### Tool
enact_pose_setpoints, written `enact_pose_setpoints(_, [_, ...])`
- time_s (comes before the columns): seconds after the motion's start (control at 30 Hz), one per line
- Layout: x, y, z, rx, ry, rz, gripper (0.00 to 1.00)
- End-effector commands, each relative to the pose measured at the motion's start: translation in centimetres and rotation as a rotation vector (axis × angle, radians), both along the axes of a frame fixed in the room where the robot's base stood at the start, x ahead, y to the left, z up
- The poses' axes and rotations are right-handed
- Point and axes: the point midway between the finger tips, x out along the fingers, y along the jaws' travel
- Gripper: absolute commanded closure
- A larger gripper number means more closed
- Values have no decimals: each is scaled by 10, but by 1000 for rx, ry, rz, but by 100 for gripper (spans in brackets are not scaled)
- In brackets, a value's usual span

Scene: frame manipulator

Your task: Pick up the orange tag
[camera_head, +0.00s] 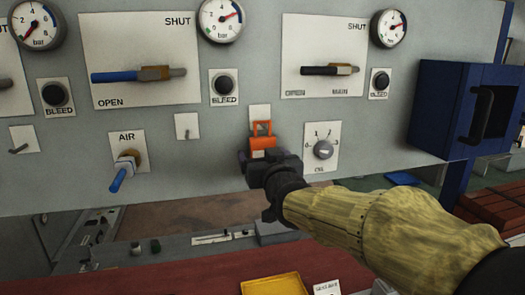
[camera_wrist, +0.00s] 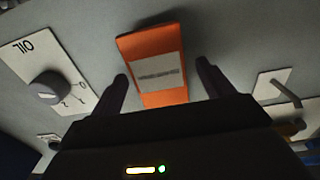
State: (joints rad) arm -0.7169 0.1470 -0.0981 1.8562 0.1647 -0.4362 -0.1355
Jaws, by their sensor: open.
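The orange tag (camera_head: 263,142) hangs on the grey panel, below a small white plate, between the AIR valve and the round knob. In the wrist view the orange tag (camera_wrist: 157,52) has a pale label with a dark printed line. My gripper (camera_head: 262,162) is at the panel just below the tag and covers its lower part in the head view. In the wrist view my gripper (camera_wrist: 163,84) is open, with one dark finger on each side of the tag. Gaps show between the tag and both fingers. The tag's lower end is hidden behind the gripper body.
The knob (camera_head: 323,149) is close on the right. A small hook (camera_head: 187,130) and the blue-handled AIR valve (camera_head: 125,170) are on the left. Lever valves (camera_head: 140,75) and gauges are above. A yellow tray (camera_head: 274,285) lies below, and a blue box (camera_head: 465,105) juts out right.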

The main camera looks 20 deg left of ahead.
Motion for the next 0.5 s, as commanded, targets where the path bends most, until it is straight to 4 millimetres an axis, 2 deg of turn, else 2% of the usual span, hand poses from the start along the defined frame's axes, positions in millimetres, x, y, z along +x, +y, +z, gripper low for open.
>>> enact_pose_setpoints(0.4, [0, 0, 0, 0, 0, 0, 20])
enact_pose_setpoints(0.43, [0, 0, 0, 0, 0, 0, 22])
enact_pose_setpoints(0.5, [0, 0, 0, 0, 0, 0, 36])
